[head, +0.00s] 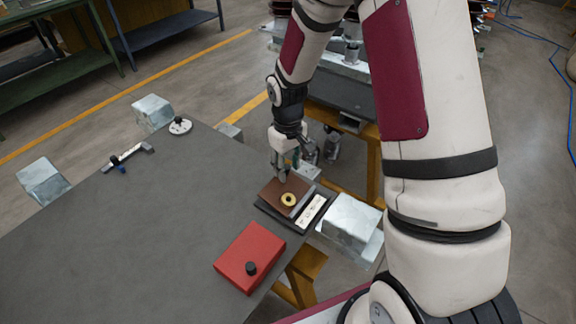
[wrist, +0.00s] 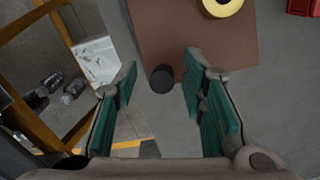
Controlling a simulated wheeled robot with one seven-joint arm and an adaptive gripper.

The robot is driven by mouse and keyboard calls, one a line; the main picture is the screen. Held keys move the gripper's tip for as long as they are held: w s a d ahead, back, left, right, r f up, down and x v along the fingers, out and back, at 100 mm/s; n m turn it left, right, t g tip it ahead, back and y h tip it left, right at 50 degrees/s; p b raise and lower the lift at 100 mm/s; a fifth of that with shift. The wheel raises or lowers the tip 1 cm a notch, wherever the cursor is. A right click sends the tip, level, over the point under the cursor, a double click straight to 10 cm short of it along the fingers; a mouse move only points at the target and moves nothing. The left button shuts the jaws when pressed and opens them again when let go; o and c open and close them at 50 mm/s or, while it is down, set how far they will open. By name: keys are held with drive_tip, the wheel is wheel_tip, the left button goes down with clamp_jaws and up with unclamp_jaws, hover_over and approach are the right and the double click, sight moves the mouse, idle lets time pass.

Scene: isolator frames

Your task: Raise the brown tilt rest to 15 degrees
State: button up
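The brown tilt rest (head: 272,189) is at the right end of the grey table, with a yellow ring (head: 289,199) on its plate. My gripper (head: 281,177) is over the plate's far edge. In the wrist view, the brown plate (wrist: 185,35) fills the upper middle, and the yellow ring (wrist: 222,6) is at the top. A dark round knob (wrist: 162,79) by the plate's edge lies between the fingers of my open gripper (wrist: 161,72) as seen from above. I cannot tell whether a finger touches it. The plate's angle cannot be read.
A white scale strip (head: 312,210) lies beside the rest. A red block (head: 250,250) with a black knob is nearer on the table. A metal block (head: 351,221) is off the table's right edge. A small stand (head: 180,126) is at the far edge. The table's left is mostly clear.

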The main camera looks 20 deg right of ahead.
wheel_tip(320, 180, up, 12)
idle(0.5)
